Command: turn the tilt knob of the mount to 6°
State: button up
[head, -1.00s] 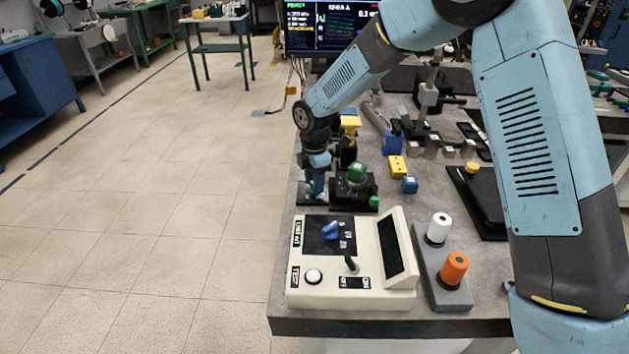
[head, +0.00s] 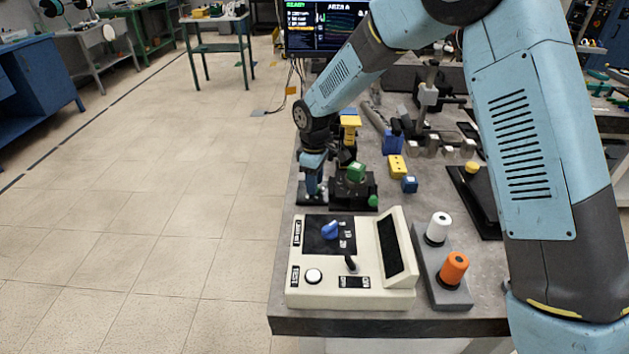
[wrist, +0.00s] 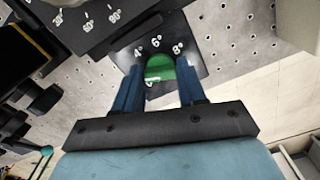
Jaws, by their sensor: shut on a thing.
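The tilt knob (wrist: 160,67) is green and sits between the fingers of my gripper (wrist: 157,92) in the wrist view. My gripper is shut on it, one blue finger on each side. White scale marks 4°, 6° and 8° (wrist: 156,43) are printed on the dark plate just beyond the knob. The 6° mark is nearly in line with the knob's middle; I cannot make out a pointer. In the head view my gripper (head: 313,190) is low at the bench's left edge, over a small dark plate (head: 312,199), and hides the knob.
Right of my gripper stands a black unit with a green top (head: 357,172) and a green side knob (head: 374,201). A cream control box (head: 375,300) stands in front.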

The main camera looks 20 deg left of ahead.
jog(key=m, duration=0.4)
jog(key=shift+a+m, duration=0.1)
jog(key=shift+m, duration=0.3)
jog(key=m, duration=0.5)
jog(key=shift+r, duration=0.1)
jog(key=m, duration=0.5)
jog(key=shift+a+m, duration=0.1)
jog(key=shift+m, duration=1.9)
jog(key=o, duration=0.7)
jog(key=shift+w, duration=0.1)
jog(key=shift+c, duration=0.2)
jog(key=o, duration=0.4)
